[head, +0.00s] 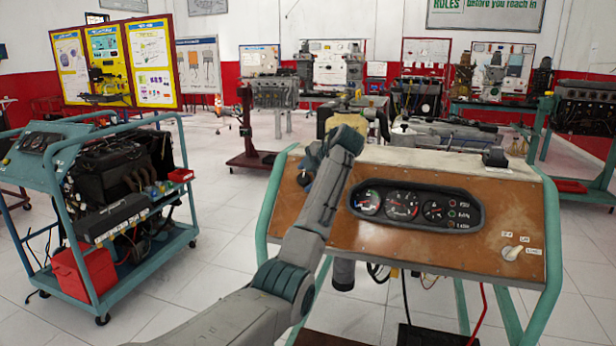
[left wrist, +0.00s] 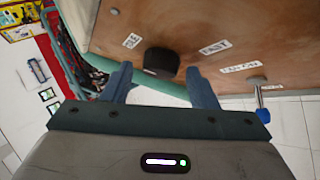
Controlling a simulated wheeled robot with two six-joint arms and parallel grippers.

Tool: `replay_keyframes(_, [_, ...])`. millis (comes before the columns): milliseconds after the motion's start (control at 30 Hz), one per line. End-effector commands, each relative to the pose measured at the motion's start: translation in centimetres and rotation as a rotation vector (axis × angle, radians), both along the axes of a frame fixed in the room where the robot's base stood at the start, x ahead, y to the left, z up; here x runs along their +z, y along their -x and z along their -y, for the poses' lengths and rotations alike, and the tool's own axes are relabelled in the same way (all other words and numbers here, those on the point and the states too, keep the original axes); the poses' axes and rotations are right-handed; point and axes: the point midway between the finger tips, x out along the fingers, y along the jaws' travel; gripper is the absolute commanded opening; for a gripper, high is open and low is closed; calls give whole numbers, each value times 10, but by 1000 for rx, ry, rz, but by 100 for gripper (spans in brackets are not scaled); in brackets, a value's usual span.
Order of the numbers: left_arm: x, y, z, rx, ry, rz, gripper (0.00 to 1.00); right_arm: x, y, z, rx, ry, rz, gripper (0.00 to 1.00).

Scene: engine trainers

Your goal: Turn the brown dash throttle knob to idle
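The brown dash panel (head: 400,235) fills the front of the engine trainer on the right. In the left wrist view a dark round throttle knob (left wrist: 160,61) sticks out from the brown panel (left wrist: 190,20), between a label that seems to read IDLE (left wrist: 132,40) and a FAST label (left wrist: 215,47). My left gripper (left wrist: 158,72) is open, with one blue finger on each side of the knob and a visible gap to each. In the head view my left gripper (head: 312,165) is at the panel's left end; its arm hides the knob. My right gripper is not in view.
A gauge cluster (head: 415,206) sits mid-panel, and a rotary switch (head: 513,251) is at its right. A metal toggle (left wrist: 258,88) is right of the knob in the wrist view. Another engine trainer cart (head: 75,215) stands left, with clear floor between.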

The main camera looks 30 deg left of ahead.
Motion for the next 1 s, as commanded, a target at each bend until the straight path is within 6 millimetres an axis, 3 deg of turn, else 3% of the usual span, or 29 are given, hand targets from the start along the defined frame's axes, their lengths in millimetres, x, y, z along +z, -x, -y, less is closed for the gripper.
replay_keyframes(367, [3,1,4,-1,0,0,58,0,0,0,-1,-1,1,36])
replay_keyframes(800, [55,20,60,-2,1,2,58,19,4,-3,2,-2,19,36])
replay_keyframes(1000, [69,25,74,-1,0,0,58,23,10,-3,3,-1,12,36])
